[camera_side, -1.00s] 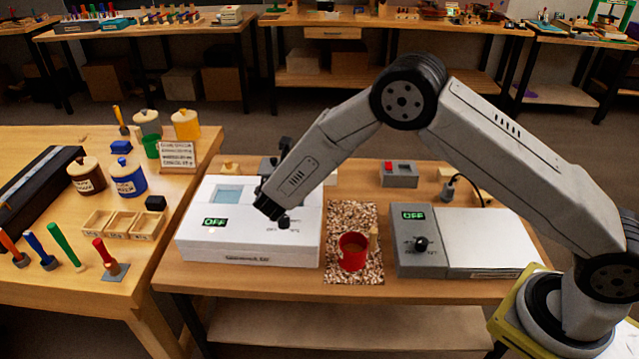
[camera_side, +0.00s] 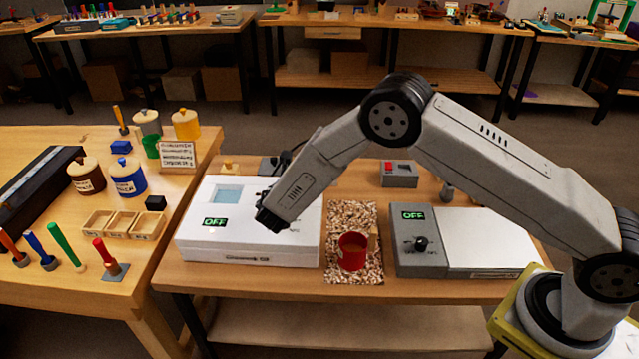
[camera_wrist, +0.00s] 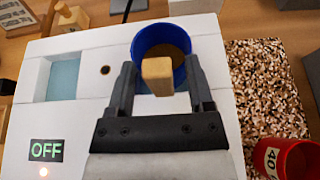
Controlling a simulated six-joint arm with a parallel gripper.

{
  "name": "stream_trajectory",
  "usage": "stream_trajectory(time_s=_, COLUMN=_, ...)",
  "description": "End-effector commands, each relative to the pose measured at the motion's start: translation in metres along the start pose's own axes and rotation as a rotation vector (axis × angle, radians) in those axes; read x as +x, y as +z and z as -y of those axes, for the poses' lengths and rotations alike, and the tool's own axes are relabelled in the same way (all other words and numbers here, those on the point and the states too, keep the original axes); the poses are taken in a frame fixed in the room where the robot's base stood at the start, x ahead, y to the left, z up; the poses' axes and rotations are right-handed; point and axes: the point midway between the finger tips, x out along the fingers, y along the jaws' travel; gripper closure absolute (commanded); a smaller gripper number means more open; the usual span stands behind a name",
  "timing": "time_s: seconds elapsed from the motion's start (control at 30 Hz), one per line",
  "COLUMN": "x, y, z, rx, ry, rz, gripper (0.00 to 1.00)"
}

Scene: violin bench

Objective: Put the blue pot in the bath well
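The blue pot (camera_wrist: 166,34) stands at the back right of the white bath box (camera_wrist: 208,40) in the wrist view, with an upright wooden handle (camera_wrist: 158,76) on its near side. In the side view my arm hides the pot. My gripper (camera_wrist: 160,78) has its two fingers on either side of the handle, with a gap showing on both sides, so it looks open. The bath well (camera_wrist: 63,79) is a square, pale blue opening left of the pot; it also shows in the side view (camera_side: 228,194).
A red pot (camera_side: 352,252) stands on the speckled mat (camera_side: 350,214) right of the bath box. A grey hotplate unit (camera_side: 484,238) reading OFF is farther right. The bath display (camera_side: 214,222) also reads OFF. Jars and small trays (camera_side: 122,224) crowd the left table.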

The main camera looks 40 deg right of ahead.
Motion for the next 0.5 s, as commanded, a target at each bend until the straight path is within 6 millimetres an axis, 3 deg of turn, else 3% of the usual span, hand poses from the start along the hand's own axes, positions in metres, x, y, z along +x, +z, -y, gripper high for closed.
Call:
stream_trajectory(time_s=0.37, x=-0.001, y=0.003, z=0.0, rx=0.001, ry=0.0, rz=0.0, gripper=0.33)
stream_trajectory(time_s=0.5, x=-0.012, y=0.003, z=-0.001, rx=0.0, ry=0.002, rz=0.0, gripper=0.33)
